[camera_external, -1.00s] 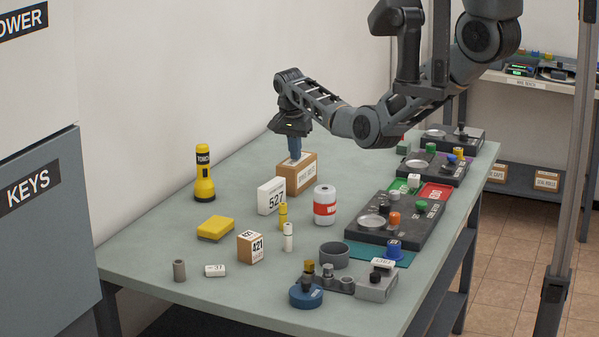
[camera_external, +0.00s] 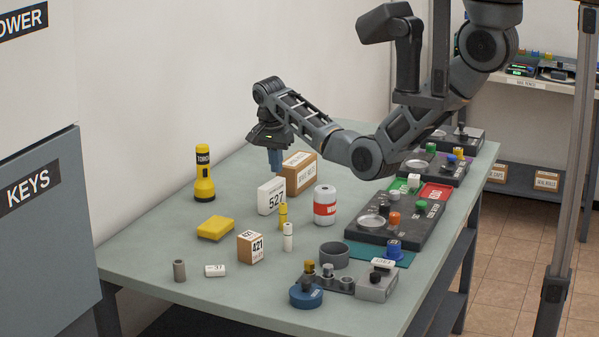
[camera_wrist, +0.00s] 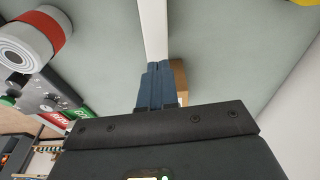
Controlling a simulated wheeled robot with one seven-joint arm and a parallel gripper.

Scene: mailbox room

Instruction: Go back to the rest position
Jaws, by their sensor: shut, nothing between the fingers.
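My gripper (camera_external: 275,160) points down over the far half of the table, its blue fingers together and holding nothing. In the external view the fingers show just above and behind the white box marked 527 (camera_external: 271,196), to the left of the cardboard box (camera_external: 300,172). In the wrist view the closed blue fingers (camera_wrist: 156,87) show in the middle, with a white box edge (camera_wrist: 155,30) beyond them and a strip of cardboard (camera_wrist: 180,80) beside them. Whether the fingers touch either box cannot be told.
The grey-green table (camera_external: 190,233) holds a yellow torch (camera_external: 203,175), a white roll with a red band (camera_external: 325,205), a yellow block (camera_external: 215,228) and a box marked 421 (camera_external: 250,247). Dark trays (camera_external: 398,226) line the right side. A wall stands behind.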

